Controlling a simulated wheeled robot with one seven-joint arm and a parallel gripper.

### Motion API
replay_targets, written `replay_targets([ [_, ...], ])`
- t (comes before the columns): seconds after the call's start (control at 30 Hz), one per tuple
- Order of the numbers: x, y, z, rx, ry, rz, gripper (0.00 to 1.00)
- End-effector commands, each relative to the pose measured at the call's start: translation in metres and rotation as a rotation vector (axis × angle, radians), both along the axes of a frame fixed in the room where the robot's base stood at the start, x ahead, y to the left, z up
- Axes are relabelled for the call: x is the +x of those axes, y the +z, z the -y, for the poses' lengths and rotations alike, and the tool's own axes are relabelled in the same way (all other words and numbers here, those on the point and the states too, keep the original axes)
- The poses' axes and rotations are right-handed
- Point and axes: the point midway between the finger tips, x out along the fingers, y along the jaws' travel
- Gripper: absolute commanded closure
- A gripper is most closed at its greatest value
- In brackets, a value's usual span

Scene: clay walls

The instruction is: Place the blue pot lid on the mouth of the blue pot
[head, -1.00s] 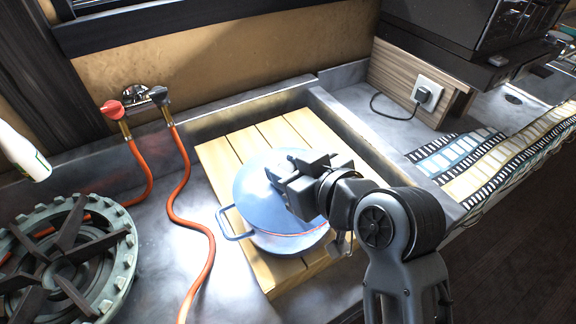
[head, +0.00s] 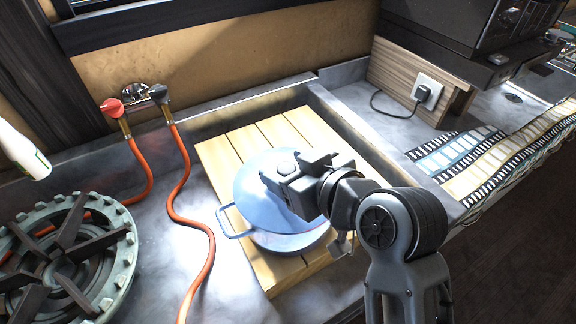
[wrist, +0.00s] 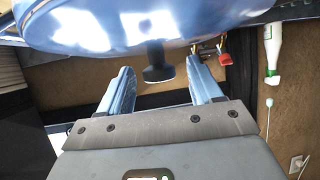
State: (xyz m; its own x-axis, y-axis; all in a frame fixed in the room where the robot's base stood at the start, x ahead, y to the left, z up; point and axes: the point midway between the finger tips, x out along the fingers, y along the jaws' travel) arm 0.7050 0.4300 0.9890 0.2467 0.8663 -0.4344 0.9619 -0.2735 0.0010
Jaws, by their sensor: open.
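The blue pot (head: 285,241) stands on a slatted wooden board, its side handle to the left. The blue pot lid (head: 252,187) lies over the mouth of the pot and looks about level. Its round knob (head: 287,160) shows just beyond my gripper (head: 282,174). In the wrist view the lid (wrist: 150,25) fills the top, with its dark-stemmed knob (wrist: 157,66) between the two spread fingers. The fingers are open, with a gap on either side of the knob. My gripper hides the right part of the lid's rim.
The wooden board (head: 222,165) sits in a recess with a raised stone edge (head: 345,125) on the right. Orange hoses (head: 178,190) and a burner (head: 65,255) are at the left. A white bottle (head: 22,152) is at the far left.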

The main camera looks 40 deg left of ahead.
Motion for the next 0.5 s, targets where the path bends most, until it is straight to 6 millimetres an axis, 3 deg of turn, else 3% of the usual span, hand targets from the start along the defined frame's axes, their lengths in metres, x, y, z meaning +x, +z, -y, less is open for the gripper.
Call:
replay_targets([
  [0.5,-0.023,0.040,0.082,0.001,-0.003,0.001,0.35],
])
